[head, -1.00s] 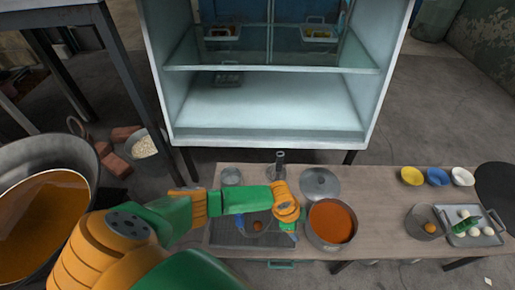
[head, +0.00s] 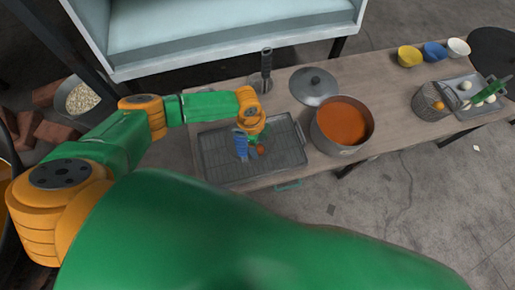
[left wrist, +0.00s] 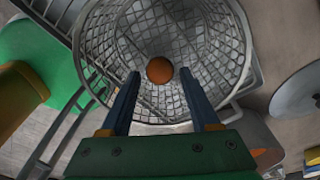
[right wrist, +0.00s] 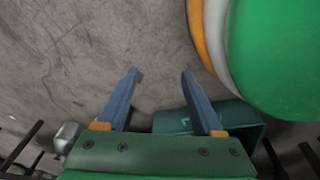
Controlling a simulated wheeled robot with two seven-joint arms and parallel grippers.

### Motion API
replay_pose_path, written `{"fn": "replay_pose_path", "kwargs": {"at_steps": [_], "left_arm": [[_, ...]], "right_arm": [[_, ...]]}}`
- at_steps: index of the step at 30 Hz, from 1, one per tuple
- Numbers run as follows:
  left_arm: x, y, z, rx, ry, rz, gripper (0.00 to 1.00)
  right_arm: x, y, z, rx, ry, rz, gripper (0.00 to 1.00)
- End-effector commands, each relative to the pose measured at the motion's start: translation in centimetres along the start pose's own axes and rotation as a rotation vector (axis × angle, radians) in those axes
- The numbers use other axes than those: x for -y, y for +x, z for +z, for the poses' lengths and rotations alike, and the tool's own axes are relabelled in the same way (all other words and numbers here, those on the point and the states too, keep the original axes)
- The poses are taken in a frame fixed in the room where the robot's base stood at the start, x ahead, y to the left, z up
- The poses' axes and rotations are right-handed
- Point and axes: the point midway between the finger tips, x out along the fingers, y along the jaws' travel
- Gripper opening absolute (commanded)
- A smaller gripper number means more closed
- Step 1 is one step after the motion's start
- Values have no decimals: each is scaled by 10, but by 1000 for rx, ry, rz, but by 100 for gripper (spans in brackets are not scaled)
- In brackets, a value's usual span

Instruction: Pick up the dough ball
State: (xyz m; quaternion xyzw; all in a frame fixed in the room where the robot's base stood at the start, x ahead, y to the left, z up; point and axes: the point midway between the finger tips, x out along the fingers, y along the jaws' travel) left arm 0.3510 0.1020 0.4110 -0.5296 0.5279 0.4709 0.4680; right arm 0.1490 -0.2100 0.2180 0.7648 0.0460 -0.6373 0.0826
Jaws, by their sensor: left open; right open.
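A small brown dough ball (left wrist: 159,70) lies in a round wire-mesh basket (left wrist: 225,25) in the left wrist view, seen between my fingertips. My left gripper's blue fingers are open, one on each side of the ball in the wrist view; contact cannot be told. My right gripper (right wrist: 158,74) is open and empty above bare floor.
A pot of orange liquid (head: 342,122) and a grey lid (head: 313,85) stand right of the tray. Another wire basket (head: 428,102), a tray with white balls (head: 465,108) and small bowls (head: 410,56) stand farther right.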

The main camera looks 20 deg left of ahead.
Motion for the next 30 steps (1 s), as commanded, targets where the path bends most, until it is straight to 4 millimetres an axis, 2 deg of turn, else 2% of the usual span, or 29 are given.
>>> {"fn": "replay_pose_path", "kwargs": {"at_steps": [2,8,10,13,22,26,30], "left_arm": [[0,11,0,-1,0,0,62],[0,10,0,0,-1,0,62],[0,10,0,0,-1,0,49],[0,10,0,-1,-1,0,22],[0,7,-1,-1,-1,-1,20],[0,-12,-3,-2,0,-2,20],[0,-57,-8,-2,1,-4,20]], "right_arm": [[3,4,-3,-1,1,-5,68],[5,2,-4,1,0,-7,68],[5,2,-4,2,0,-7,68],[5,2,-4,2,1,-8,68],[5,0,-4,0,1,-7,68],[0,-6,6,10,-1,-1,68],[-12,-24,24,17,-2,15,68]]}}
